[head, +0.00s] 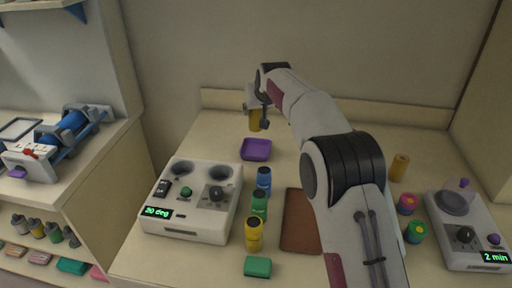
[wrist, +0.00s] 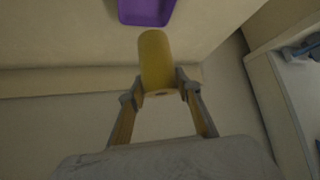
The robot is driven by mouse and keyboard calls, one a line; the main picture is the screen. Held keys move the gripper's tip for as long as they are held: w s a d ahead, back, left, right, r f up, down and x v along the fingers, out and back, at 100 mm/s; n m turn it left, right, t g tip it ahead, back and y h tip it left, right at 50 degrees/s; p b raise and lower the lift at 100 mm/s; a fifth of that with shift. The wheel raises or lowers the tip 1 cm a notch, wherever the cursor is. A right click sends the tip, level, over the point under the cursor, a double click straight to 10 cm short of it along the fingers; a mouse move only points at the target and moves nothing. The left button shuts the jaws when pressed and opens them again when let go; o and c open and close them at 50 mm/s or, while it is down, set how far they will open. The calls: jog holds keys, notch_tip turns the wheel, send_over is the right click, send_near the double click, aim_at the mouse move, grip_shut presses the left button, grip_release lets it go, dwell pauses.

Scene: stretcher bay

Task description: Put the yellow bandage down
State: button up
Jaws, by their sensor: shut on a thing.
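The yellow bandage (wrist: 157,62) is a plain yellow roll. My gripper (wrist: 160,88) is shut on it at one end, with a finger on each side. In the head view the bandage (head: 255,121) hangs below my gripper (head: 258,107) near the back edge of the table, behind the purple tray (head: 256,149). The purple tray also shows at the top of the wrist view (wrist: 147,12), apart from the bandage. I cannot tell how high the bandage is above the table.
A device reading 20 deg (head: 190,205) stands at left. Blue, green and yellow bottles (head: 259,204) line up beside it, near a brown mat (head: 300,222). An orange-yellow roll (head: 399,167) and a device reading 2 min (head: 465,236) stand at right. The tabletop left of the purple tray is clear.

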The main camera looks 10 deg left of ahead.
aim_at(256, 125)
dwell(0.4)
jog(key=shift+f, duration=3.15)
jog(key=shift+f, duration=1.85)
jog(key=shift+f, duration=0.2)
jog(key=o, duration=1.1)
jog(key=shift+r, duration=0.1)
